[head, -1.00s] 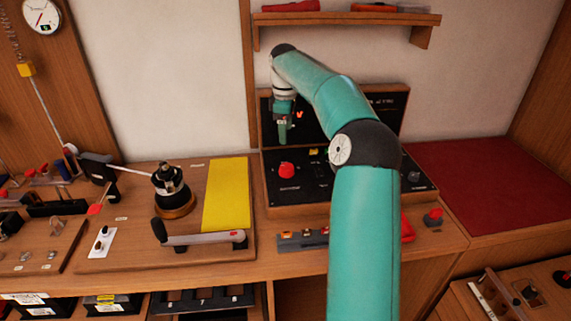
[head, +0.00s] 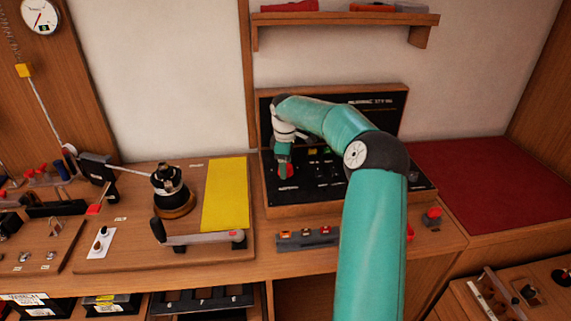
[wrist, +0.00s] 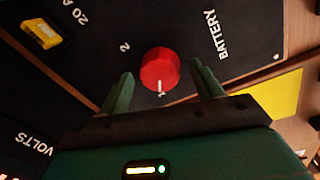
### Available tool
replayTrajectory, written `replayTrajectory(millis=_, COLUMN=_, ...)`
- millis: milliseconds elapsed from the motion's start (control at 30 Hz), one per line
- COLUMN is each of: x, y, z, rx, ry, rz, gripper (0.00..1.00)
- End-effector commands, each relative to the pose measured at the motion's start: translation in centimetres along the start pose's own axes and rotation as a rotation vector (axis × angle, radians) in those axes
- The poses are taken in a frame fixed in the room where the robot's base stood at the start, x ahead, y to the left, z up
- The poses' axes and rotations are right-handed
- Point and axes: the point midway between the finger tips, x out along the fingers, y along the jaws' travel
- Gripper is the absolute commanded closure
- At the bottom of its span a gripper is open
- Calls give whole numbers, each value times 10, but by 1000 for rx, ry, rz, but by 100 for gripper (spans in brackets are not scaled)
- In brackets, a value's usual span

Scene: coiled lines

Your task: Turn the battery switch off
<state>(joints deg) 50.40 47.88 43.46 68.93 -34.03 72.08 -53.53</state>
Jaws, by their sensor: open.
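The battery switch is a red round knob (wrist: 160,69) on a black panel, with a white mark on its edge pointing toward my gripper in the wrist view. The word BATTERY and a numeral 2 are printed beside it. In the head view the red knob (head: 289,170) shows partly behind my fingers. My gripper (wrist: 161,88) is open, one finger on each side of the knob. I cannot tell whether the fingers touch it. In the head view my gripper (head: 283,172) is low over the left part of the black panel (head: 310,186).
A yellow switch (wrist: 41,33) sits by the 20 A label. A shelf (head: 345,19) hangs above. The red mat (head: 470,185) at right is clear.

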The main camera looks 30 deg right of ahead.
Motion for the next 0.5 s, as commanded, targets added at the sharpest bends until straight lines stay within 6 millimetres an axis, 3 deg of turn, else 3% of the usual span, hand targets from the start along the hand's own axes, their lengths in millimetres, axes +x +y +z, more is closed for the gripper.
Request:
replayTrajectory(millis=233, x=1, y=0, z=0, rx=0, ry=0, rz=0, gripper=37)
replayTrajectory(millis=433, x=0, y=0, z=0, rx=-1, ry=0, rz=0, gripper=76)
replayTrajectory(millis=500, x=0, y=0, z=0, rx=-1, ry=0, rz=0, gripper=80)
